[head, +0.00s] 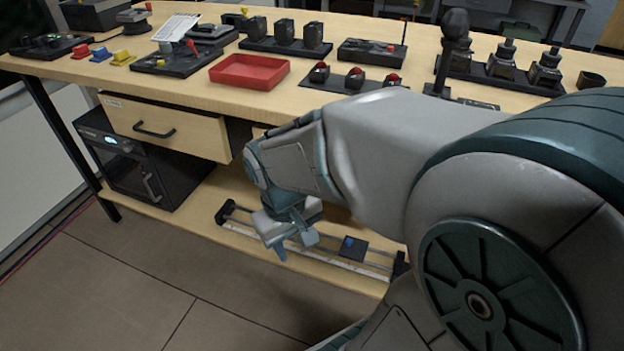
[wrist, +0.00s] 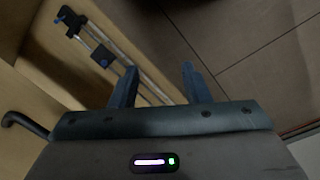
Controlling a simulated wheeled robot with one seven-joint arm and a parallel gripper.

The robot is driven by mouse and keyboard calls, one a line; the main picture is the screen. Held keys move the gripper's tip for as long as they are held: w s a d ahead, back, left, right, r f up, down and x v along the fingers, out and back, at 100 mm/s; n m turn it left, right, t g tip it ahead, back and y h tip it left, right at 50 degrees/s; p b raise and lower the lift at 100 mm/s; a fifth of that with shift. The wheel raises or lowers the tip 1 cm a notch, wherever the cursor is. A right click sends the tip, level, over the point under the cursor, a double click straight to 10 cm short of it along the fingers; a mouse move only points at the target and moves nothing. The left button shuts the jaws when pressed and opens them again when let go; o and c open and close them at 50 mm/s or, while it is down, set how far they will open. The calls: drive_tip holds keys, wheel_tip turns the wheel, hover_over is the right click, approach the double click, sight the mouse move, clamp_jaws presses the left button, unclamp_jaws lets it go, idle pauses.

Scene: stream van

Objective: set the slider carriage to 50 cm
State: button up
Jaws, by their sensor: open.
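The slider (head: 322,257) is a pair of metal rails with black end blocks on the low wooden shelf under the bench. Its carriage (head: 353,248) is a small black block with a blue part, right of the middle of the rails in the head view. The carriage also shows in the wrist view (wrist: 102,57), toward the far end of the rails from my gripper. My gripper (head: 293,250) is in front of and above the rails, left of the carriage and apart from it. Its two fingers (wrist: 160,88) are spread and empty. Scale marks cannot be read.
The bench top (head: 205,85) holds a red tray (head: 249,71) and several control panels. The floor (head: 170,280) in front is clear.

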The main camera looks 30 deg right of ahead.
drive_tip(key=w+d+f+n+g+h+b, duration=0.1)
drive_tip(key=w+d+f+n+g+h, duration=0.1)
drive_tip(key=d+f+h, duration=0.3)
drive_tip(key=w+d+f+n+g+h+b, duration=0.1)
drive_tip(key=w+d+f+n+g, duration=0.15)
drive_tip(key=f, duration=0.45)
drive_tip(key=n+t+h+b, duration=0.5)
drive_tip(key=n+t+h, duration=0.5)
drive_tip(key=n, duration=0.6)
approach(348, 242)
drive_tip(key=b+x, duration=0.3)
drive_tip(key=x, duration=0.6)
drive_tip(key=shift+d+f+b, duration=0.15)
drive_tip(key=shift+d+b, duration=0.2)
drive_tip(key=shift+w+d, duration=0.25)
drive_tip(key=shift+d, duration=0.3)
clamp_jaws()
